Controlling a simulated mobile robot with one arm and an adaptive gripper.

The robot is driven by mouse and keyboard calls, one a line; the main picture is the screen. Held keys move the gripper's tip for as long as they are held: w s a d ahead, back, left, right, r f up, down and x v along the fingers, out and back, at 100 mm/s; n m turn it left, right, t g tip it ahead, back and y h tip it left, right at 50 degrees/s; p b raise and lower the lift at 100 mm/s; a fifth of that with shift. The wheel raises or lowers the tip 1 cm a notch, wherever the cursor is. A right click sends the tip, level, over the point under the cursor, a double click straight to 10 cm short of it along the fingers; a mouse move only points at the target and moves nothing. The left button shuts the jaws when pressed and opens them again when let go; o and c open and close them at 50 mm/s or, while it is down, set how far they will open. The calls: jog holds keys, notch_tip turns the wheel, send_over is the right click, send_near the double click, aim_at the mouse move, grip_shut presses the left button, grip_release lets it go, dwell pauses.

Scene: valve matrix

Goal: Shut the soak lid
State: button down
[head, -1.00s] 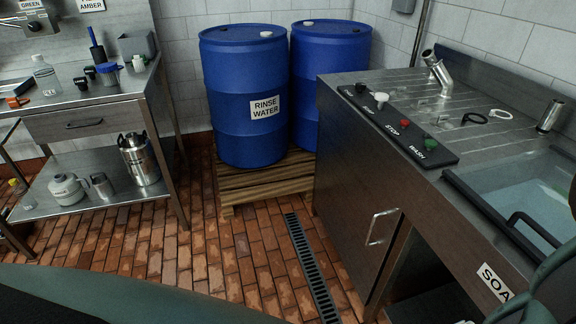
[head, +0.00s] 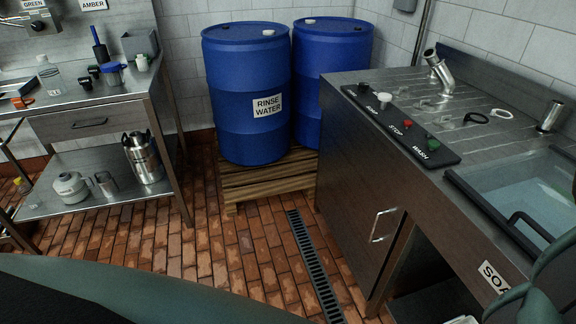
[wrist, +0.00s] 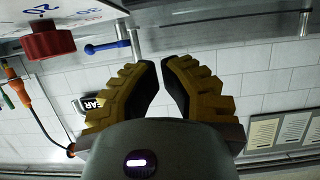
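The soak tank sits in the steel counter at the right of the head view, above a partly cut-off label reading "SOA". A dark-framed soak lid (head: 483,205) with a black bar handle (head: 530,226) shows there, with a pale blue pane or water surface inside the frame. I cannot tell whether the lid is raised or flat. My gripper (wrist: 160,62) shows in the wrist view, with two ridged yellow-brown fingers. A narrow gap shows between their tips, and nothing is held. The gripper faces a tiled wall, and no lid is in that view.
A control strip (head: 402,125) with STOP and WASH buttons and a faucet (head: 438,72) are on the counter. Blue drums (head: 246,95) stand on a pallet. A steel table (head: 85,125) is at left. Brick floor (head: 190,245) with a drain grate (head: 315,265) is clear between.

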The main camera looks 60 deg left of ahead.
jog(key=v, duration=0.7)
jog(key=shift+s+f, duration=0.15)
jog(key=shift+s, duration=0.1)
